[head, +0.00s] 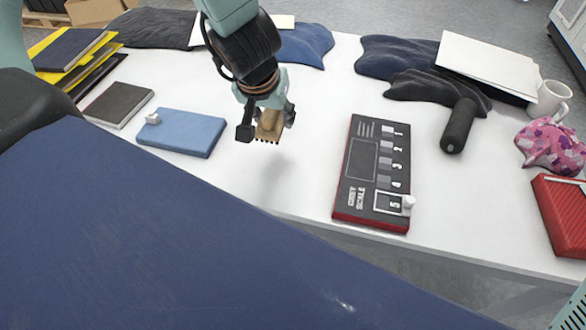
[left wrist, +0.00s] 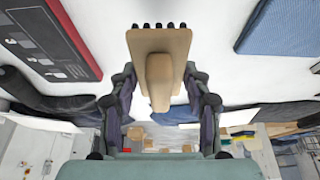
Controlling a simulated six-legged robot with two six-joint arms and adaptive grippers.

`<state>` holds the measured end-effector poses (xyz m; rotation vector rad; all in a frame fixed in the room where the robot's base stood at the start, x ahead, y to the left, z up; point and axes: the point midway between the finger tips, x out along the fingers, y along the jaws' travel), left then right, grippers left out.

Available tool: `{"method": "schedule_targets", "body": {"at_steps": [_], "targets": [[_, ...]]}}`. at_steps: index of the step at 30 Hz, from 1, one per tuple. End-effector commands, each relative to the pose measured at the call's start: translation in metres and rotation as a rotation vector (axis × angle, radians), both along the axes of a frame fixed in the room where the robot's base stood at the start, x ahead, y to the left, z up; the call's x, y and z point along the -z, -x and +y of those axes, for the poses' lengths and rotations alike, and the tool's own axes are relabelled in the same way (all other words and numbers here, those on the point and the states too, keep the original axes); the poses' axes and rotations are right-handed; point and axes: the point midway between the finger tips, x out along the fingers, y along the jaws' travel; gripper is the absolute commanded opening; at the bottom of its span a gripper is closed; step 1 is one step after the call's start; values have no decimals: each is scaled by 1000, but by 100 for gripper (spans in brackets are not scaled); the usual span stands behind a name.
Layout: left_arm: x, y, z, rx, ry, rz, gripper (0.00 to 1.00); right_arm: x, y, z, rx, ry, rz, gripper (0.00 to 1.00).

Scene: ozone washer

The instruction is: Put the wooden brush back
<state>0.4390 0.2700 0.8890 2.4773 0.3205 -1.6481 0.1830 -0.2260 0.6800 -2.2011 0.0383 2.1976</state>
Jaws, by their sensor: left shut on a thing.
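My left gripper (head: 266,122) is shut on the wooden brush (head: 268,127) and holds it above the white table. The brush is light wood with a row of dark bristle tufts, which point down in the head view. In the left wrist view the brush (left wrist: 158,60) sits between the two fingers of my left gripper (left wrist: 160,92), with its bristles at the top of the picture. A soft shadow lies on the table below it, so it appears clear of the surface. My right gripper is not in view.
A blue pad (head: 182,133) with a small white knob lies left of the brush. A dark grey scale board (head: 362,170) with numbers lies to the right. Beyond are dark cloths, a black roller (head: 458,125), a white mug (head: 551,100) and a pink pouch (head: 553,147). The table between pad and board is clear.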

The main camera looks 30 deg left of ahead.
Motion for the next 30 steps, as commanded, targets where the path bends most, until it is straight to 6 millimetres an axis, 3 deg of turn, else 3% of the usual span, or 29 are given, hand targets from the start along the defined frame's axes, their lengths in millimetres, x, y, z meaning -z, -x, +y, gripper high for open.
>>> {"method": "schedule_targets", "body": {"at_steps": [11,24,30], "targets": [[9,8,3,20,2,-2,4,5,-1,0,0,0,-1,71],[62,8,1,22,0,-1,4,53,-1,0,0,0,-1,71],[69,9,-1,22,0,-1,4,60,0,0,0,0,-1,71]]}}
